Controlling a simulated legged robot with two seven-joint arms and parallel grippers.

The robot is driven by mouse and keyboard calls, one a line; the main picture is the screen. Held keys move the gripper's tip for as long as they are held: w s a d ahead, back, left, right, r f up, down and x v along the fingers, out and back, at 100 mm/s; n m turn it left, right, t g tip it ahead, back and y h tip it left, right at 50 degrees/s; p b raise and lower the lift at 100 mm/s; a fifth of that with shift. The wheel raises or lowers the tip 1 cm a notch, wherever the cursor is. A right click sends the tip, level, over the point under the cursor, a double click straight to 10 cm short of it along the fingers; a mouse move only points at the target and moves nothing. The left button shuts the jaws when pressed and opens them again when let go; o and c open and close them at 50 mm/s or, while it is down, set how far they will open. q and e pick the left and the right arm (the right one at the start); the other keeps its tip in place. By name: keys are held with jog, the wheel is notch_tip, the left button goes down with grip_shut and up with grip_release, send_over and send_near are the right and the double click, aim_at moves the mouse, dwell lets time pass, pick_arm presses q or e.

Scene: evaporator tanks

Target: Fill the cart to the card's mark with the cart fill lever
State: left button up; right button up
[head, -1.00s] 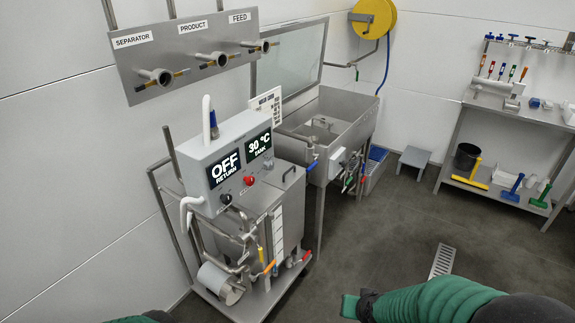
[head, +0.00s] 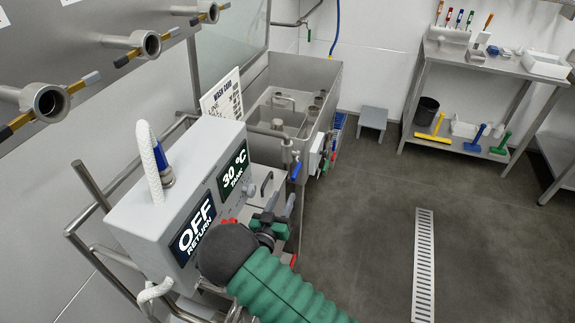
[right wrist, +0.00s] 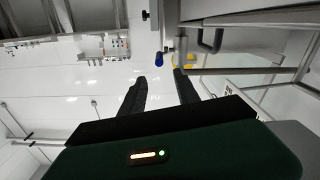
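The cart's grey control box (head: 160,205) shows OFF RETURN and 30 °C TANK. A blue-handled lever (head: 295,171) is on a pipe at the cart's far right corner; I take it as the cart fill lever. The wash card (head: 222,98) stands behind the box, its text too small to read fully. My right gripper (head: 280,203) is over the cart's right side, just short of the blue lever. In the right wrist view its fingers (right wrist: 160,92) are apart and empty, with a blue tip (right wrist: 158,58) ahead of the gap. My left gripper is out of view. My arm hides the cart's front.
A steel sink (head: 300,75) stands behind the cart, with coloured valve handles on its side. A wall panel (head: 90,60) with pipe outlets is at the upper left. A bench (head: 480,65) is at the right. The floor around the drain grate (head: 424,265) is clear.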

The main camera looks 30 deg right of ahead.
aim_at(299, 166)
jog(key=x, duration=1.4)
jog(key=shift+d+f, duration=0.2)
jog(key=shift+f, duration=0.05)
jog(key=shift+w+d, duration=0.15)
jog(key=shift+w, duration=0.2)
grip_shut()
jog(key=shift+s, duration=0.1)
